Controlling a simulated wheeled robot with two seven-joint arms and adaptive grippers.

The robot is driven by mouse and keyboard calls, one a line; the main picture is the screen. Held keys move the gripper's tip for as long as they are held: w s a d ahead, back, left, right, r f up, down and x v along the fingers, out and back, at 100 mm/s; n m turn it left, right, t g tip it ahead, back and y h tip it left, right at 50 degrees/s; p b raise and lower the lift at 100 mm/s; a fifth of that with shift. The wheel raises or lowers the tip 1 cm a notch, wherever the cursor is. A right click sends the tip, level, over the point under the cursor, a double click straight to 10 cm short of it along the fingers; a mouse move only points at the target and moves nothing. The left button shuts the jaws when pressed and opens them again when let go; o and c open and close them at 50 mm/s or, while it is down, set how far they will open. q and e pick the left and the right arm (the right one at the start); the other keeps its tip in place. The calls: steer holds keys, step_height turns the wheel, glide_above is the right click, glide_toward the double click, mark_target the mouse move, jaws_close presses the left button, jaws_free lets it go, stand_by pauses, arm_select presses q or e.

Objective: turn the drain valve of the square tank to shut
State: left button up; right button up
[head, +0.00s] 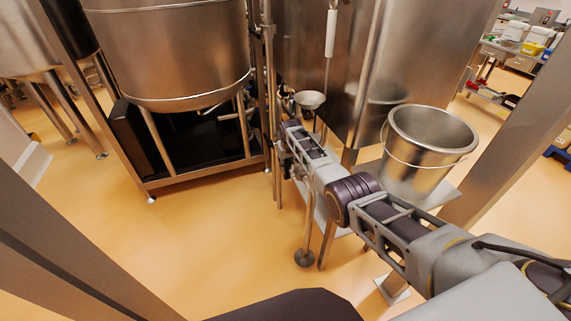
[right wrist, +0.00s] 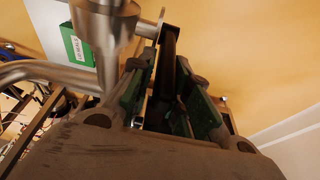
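The square tank (head: 345,60) is a shiny steel vessel at the upper middle of the head view. My right arm reaches in from the lower right, and its gripper (head: 285,150) is by the pipework below and left of this tank. In the right wrist view a steel pipe fitting (right wrist: 103,45) stands left of the fingers. A dark bar, seemingly the valve handle (right wrist: 169,62), runs between the two green-padded fingers (right wrist: 166,95). The fingers stand apart around it; I cannot tell whether either touches it. The valve is hard to make out in the head view. My left gripper is out of view.
A round steel tank (head: 165,50) on a frame is at the left. A small funnel (head: 310,99) is close by the gripper. A green-and-white label (right wrist: 76,46) shows behind the fitting.

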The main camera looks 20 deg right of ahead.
steer(key=o, duration=0.5)
steer(key=shift+w+r, duration=0.15)
steer(key=shift+w, duration=0.2)
steer(key=shift+c, duration=0.2)
steer(key=shift+s, duration=0.2)
steer(key=shift+v, duration=2.4)
steer(key=shift+s, duration=0.55)
steer(key=s, duration=1)
steer(key=shift+s+d, duration=0.15)
steer(key=shift+s, duration=0.2)
